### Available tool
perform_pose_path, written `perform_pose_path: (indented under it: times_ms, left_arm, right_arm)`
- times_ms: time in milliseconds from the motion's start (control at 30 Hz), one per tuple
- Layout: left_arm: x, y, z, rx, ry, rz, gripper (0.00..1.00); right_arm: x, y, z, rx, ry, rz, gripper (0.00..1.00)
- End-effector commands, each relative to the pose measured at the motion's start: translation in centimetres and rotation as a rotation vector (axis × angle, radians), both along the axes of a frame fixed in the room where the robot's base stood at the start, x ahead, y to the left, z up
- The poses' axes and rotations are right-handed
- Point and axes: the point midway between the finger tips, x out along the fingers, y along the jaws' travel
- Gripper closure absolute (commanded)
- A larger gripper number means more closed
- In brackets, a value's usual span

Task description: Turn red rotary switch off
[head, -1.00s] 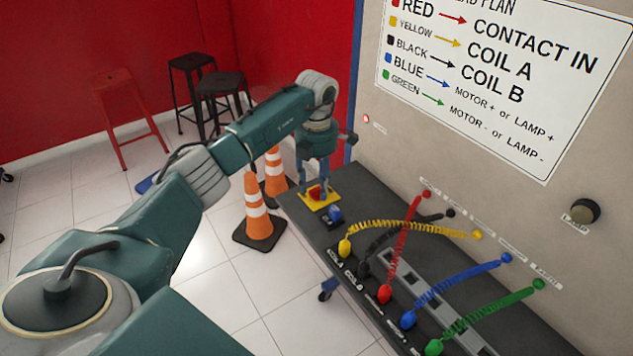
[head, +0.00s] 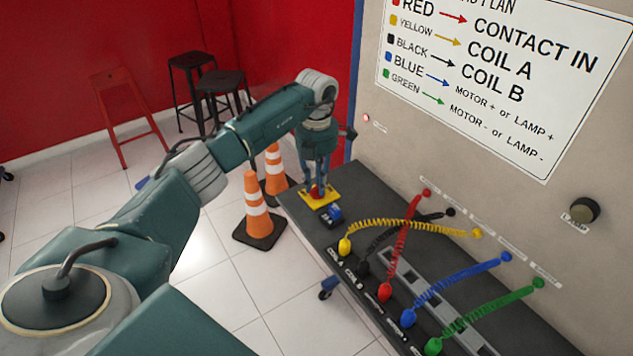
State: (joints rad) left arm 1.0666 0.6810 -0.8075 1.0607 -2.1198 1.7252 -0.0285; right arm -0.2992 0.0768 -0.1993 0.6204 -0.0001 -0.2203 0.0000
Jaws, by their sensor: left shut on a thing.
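The red rotary switch (head: 316,192) sits on a yellow plate (head: 329,198) at the far left end of the dark bench. My left gripper (head: 316,188) points down over it, with its fingers closed on the red knob. The fingers partly hide the knob, so its exact angle is hard to tell. My right gripper is not in view.
A blue switch (head: 331,214) stands just in front of the yellow plate. Coloured coiled cables run from the bench (head: 375,190) to the wall panel (head: 480,205). Orange cones (head: 257,205) stand on the floor left of the bench. Stools (head: 125,110) are farther back.

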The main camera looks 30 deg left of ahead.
Motion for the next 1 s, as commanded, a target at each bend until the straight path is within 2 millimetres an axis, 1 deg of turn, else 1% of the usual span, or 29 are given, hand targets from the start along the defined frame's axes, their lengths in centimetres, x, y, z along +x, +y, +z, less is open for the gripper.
perform_pose_path:
  times_ms: [1000]
  left_arm:
    - [-0.4,0.0,0.3,0.001,-0.003,0.956,1.00]
  right_arm:
    - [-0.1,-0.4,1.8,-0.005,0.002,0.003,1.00]
